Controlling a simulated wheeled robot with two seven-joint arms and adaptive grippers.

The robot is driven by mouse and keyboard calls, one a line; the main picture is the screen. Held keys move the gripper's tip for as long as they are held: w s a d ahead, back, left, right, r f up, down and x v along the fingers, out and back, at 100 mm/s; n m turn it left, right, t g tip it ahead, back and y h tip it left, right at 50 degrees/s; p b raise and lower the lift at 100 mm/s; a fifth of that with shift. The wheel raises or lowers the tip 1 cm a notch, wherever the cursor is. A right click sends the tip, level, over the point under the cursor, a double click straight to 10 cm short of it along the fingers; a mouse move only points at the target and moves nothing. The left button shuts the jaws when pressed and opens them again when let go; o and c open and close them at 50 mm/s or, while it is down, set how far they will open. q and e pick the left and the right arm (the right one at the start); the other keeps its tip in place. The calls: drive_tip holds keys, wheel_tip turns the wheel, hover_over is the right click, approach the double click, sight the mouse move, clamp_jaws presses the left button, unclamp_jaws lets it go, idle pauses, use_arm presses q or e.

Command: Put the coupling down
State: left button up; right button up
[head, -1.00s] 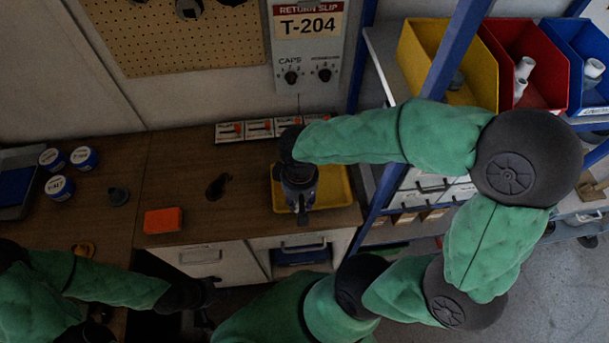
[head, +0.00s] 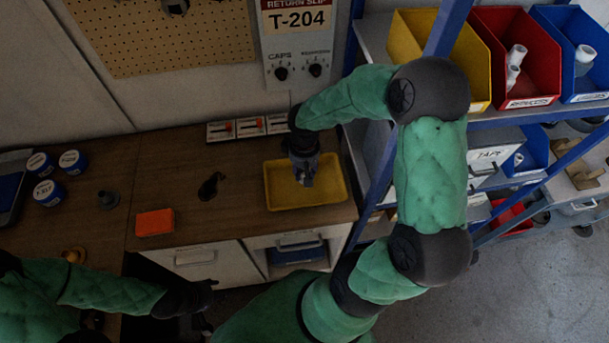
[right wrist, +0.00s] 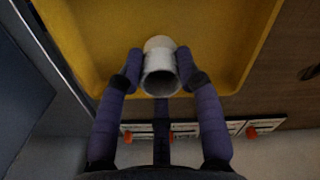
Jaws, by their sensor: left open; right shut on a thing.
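The coupling (right wrist: 159,80) is a short white pipe piece, seen in the right wrist view with its open end towards the camera. My right gripper (right wrist: 160,72) is shut on it, one finger on each side. In the head view my right gripper (head: 304,178) points down over the yellow tray (head: 335,192) and mostly hides the coupling. The tray's yellow floor also fills the right wrist view behind the coupling (right wrist: 235,25). I cannot tell whether the coupling touches it. My left gripper (head: 208,296) is open, dark and partly hidden at the bench's front edge.
An orange block (head: 155,222), a dark fitting (head: 211,186) and several white-lidded tubs (head: 47,192) are on the bench. Small cards (head: 250,127) line its back. A blue-framed rack with yellow (head: 413,40), red (head: 530,75) and blue bins stands at right.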

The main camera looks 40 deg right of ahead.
sight(304, 173)
wheel_tip(304, 173, down, 4)
drive_tip(key=shift+w+d+r+b, duration=0.15)
drive_tip(key=shift+r+b, duration=0.05)
drive_tip(key=shift+b, duration=0.1)
drive_tip(key=o, duration=1)
drive_tip(key=shift+f, duration=0.1)
drive_tip(key=shift+c, duration=0.2)
wheel_tip(304, 173, up, 12)
drive_tip(key=p, duration=0.2)
